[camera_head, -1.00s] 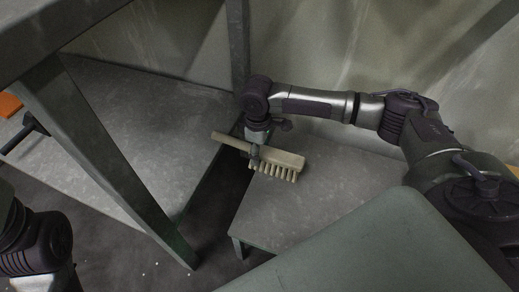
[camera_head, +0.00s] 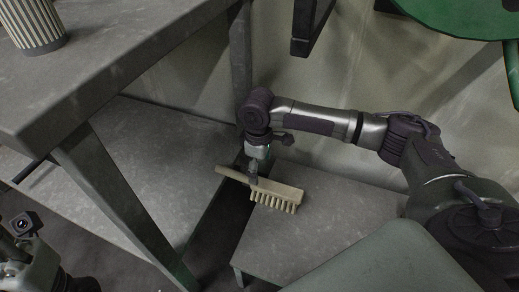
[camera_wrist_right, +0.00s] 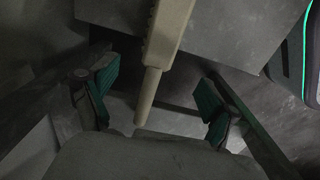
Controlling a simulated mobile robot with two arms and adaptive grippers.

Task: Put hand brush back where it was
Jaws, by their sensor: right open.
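The hand brush (camera_head: 276,192), pale wood with light bristles, is at the left end of the low grey table (camera_head: 330,222), bristles down. Its handle sticks out to the left past the table edge. In the right wrist view the brush handle (camera_wrist_right: 156,65) runs between my two spread fingers, with a gap on each side. My right gripper (camera_head: 253,176) is open above the handle; the wrist view shows it (camera_wrist_right: 157,98) holding nothing. My left gripper (camera_head: 30,262) is partly in view at the bottom left; its fingers cannot be made out.
A tall grey workbench (camera_head: 110,58) with a lower shelf (camera_head: 150,150) stands at the left; its leg comes near the low table. A striped cup (camera_head: 33,25) stands on the bench top. A wall is close behind. A green round object (camera_head: 465,15) is at the upper right.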

